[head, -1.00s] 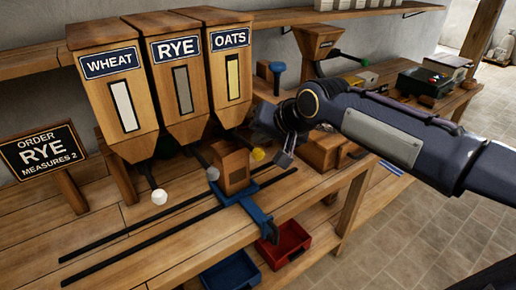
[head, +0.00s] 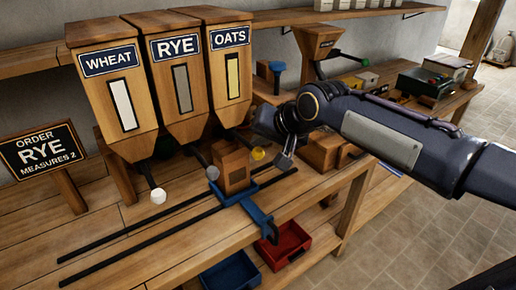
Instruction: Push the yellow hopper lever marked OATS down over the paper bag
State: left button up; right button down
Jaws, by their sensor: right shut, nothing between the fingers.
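The OATS hopper (head: 228,65) is the right one of three wooden hoppers. Its lever ends in a yellow knob (head: 258,153), just right of the top of the brown paper bag (head: 236,172). The bag stands upright in a blue carriage (head: 247,206) on dark rails. My right gripper (head: 284,162) is shut and empty, close to the right of the yellow knob, pointing down. I cannot tell whether it touches the knob. My right wrist hides the area just right of the OATS hopper's outlet. My left gripper is not in view.
The WHEAT hopper (head: 112,80) has a white knob (head: 158,196), the RYE hopper (head: 178,75) a grey knob (head: 212,173). An order sign (head: 43,148) reads RYE, MEASURES 2. Red (head: 286,243) and blue (head: 230,272) trays sit below the bench. Wooden blocks (head: 325,150) lie behind my gripper.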

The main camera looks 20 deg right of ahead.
aim_at(262, 156)
jog(key=shift+f+b, duration=2.1)
jog(key=shift+f, duration=0.5)
dwell(1.8)
jog(key=shift+r, duration=0.15)
dwell(0.4)
jog(key=shift+r+p, duration=2.45)
jog(key=shift+r, duration=0.45)
notch_tip(262, 156, up, 5)
jog(key=p, duration=0.4)
